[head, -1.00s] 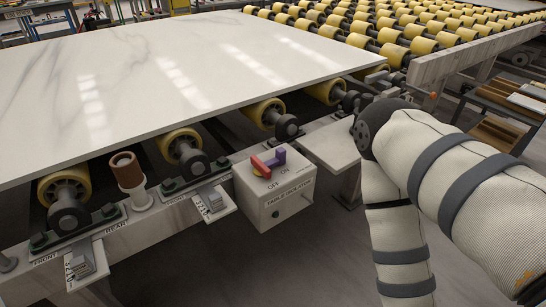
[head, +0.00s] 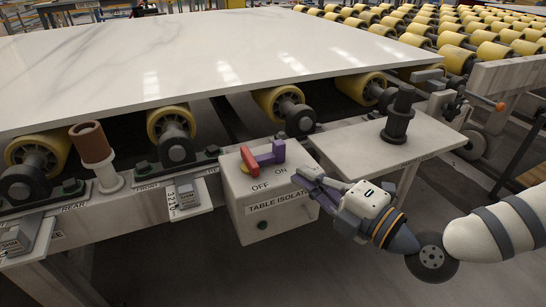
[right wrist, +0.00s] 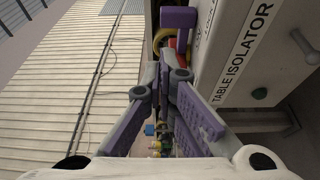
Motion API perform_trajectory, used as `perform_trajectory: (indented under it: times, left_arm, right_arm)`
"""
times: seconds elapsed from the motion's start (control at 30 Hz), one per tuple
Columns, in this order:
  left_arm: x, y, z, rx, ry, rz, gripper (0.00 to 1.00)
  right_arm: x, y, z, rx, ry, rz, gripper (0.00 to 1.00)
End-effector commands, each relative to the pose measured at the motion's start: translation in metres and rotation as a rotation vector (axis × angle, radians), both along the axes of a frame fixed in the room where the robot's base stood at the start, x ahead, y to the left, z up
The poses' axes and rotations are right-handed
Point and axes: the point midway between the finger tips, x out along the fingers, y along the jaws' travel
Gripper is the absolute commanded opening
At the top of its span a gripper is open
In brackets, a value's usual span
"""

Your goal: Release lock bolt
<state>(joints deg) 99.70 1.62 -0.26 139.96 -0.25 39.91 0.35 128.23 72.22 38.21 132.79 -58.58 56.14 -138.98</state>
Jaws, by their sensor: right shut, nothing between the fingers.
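The item most like a lock bolt is a bolt with an orange tip (head: 476,98) on the bracket at the table's right corner; I cannot tell its state. A black knob-like post (head: 398,114) stands upright on the side plate. My right gripper (head: 308,180) is shut and empty, beside the right edge of the table isolator box (head: 268,208), left of and below the post. In the right wrist view the gripper's purple fingers (right wrist: 165,78) are close together, with the isolator box (right wrist: 235,70) to their right. My left gripper is not in view.
The isolator's red and purple handle (head: 262,158) sits on top of the box. A white stone slab (head: 190,65) lies above yellow rollers (head: 282,103). A brown-capped post (head: 92,145) stands at left. The side plate (head: 360,145) is mostly bare around the black post.

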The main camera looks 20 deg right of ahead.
Motion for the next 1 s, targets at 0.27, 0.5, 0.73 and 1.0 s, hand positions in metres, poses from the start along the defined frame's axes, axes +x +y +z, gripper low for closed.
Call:
perform_trajectory:
  times: [0.27, 0.5, 0.73, 1.0]
  left_arm:
    - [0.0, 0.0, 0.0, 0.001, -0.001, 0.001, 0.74]
    - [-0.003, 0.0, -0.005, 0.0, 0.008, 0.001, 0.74]
    - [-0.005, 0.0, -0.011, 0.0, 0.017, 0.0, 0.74]
    - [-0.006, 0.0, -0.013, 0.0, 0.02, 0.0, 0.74]
  right_arm:
    - [0.0, 0.0, 0.001, -0.003, -0.001, 0.001, 0.0]
    - [0.029, 0.013, -0.002, -0.004, 0.001, 0.005, 0.0]
    - [0.072, 0.029, -0.002, -0.002, 0.002, 0.002, 0.0]
    - [0.093, 0.037, 0.0, -0.001, 0.002, 0.002, 0.0]
